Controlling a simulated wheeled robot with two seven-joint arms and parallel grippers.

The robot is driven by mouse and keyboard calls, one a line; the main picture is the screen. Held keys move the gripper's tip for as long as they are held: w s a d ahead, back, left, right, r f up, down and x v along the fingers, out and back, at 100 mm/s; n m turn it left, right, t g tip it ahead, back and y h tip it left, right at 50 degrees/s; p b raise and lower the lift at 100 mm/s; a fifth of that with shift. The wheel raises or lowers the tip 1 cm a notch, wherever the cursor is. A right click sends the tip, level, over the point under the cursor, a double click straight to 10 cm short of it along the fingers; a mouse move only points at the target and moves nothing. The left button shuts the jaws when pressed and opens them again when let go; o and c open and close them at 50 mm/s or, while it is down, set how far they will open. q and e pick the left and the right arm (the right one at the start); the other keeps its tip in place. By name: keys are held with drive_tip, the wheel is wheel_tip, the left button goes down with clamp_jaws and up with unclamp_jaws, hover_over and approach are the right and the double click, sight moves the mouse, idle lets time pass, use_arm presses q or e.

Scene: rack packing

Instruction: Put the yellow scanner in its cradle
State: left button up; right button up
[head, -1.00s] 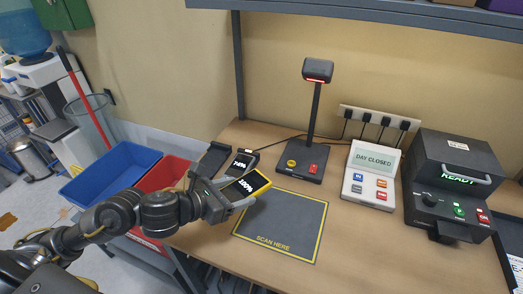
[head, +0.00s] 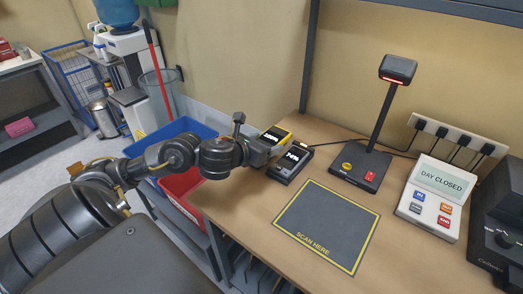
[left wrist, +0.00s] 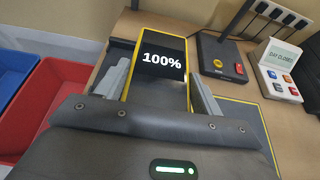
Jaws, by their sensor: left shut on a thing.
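The yellow scanner (head: 280,132) has a dark screen. In the left wrist view the scanner (left wrist: 161,50) reads 100% and sits between my two grey fingers. I cannot tell whether the scanner is seated or held just above. My right gripper is out of view.
A dark scan mat (head: 325,226) with a yellow border lies on the table (head: 240,205). A scanner stand (head: 362,165), a button terminal (head: 437,197) and a dark machine (head: 500,220) stand to the right. Red (head: 183,190) and blue bins (head: 180,130) are left of the table.

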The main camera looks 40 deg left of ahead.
sight(261, 137)
use_arm(q)
drive_tip(key=w+a+f, duration=0.8)
drive_tip(key=a+f, duration=0.1)
drive_tip(key=shift+w, duration=0.4)
drive_tip(key=shift+w+a+f, duration=0.1)
drive_tip(key=shift+f, duration=0.1)
wheel_tip(261, 137, down, 2)
drive_tip(key=shift+f+p, duration=0.15)
drive_tip(key=shift+p, duration=0.55)
drive_tip(key=shift+w+f, duration=0.1)
drive_tip(key=shift+f, duration=0.35)
drive_tip(key=shift+f, duration=0.1)
